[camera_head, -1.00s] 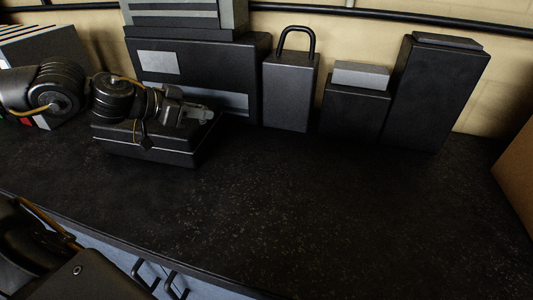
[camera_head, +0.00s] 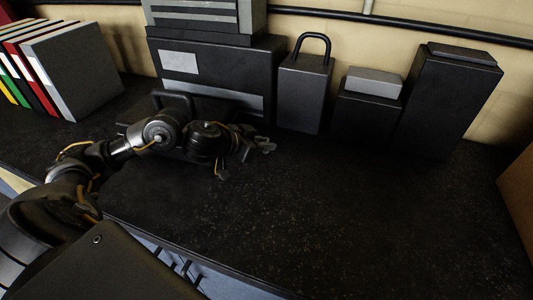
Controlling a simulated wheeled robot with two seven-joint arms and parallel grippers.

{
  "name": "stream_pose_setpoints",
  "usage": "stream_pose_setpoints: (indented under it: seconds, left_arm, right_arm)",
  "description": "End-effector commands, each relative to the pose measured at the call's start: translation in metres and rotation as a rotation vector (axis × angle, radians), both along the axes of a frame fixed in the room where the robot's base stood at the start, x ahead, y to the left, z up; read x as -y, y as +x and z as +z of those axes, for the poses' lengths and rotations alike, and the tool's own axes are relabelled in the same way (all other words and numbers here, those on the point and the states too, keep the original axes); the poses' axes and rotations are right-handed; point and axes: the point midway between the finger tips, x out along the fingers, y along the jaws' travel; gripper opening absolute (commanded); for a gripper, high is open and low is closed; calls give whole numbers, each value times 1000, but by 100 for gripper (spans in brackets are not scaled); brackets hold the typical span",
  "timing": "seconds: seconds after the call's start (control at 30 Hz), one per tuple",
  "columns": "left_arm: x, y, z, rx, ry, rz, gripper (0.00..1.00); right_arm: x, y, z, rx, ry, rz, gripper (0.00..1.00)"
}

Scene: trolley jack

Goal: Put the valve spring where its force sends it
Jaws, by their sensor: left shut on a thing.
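My left gripper (camera_head: 262,146) is above the dark worktop, in front of the large dark case. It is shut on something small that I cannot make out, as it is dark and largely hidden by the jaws. I cannot pick out the valve spring as a separate thing. My right gripper is not in view. A low dark box or frame (camera_head: 174,97) shows partly behind my left arm, which hides most of it.
A large dark case (camera_head: 180,63) with pale labels stands against the wall. To its right are a block with a loop handle (camera_head: 303,92), a short block with a grey top (camera_head: 365,117) and a tall block (camera_head: 446,110). Binders (camera_head: 75,72) stand left. The worktop (camera_head: 390,220) is clear at right.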

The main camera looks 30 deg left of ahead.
Motion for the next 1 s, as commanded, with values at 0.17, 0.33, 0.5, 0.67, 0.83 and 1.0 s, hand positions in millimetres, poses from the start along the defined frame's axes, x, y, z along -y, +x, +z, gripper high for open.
stream_pose_setpoints:
  seconds: [0.17, 0.33, 0.5, 0.67, 0.83, 1.0]
  left_arm:
    - [3, 1, -5, -1, -2, 0, 0]
    - [5, 2, -32, -6, -1, 3, 0]
    - [5, 3, -38, -2, 1, 1, 0]
    - [5, 3, -37, -1, 1, 1, 0]
    - [5, 3, -41, -1, -1, 2, 0]
    - [5, 3, -41, -1, 0, 1, 34]
  right_arm:
    - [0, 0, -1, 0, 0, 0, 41]
    - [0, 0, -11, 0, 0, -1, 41]
    - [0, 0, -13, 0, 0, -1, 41]
    - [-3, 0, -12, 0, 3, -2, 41]
    - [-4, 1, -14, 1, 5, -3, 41]
    - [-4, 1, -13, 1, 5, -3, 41]
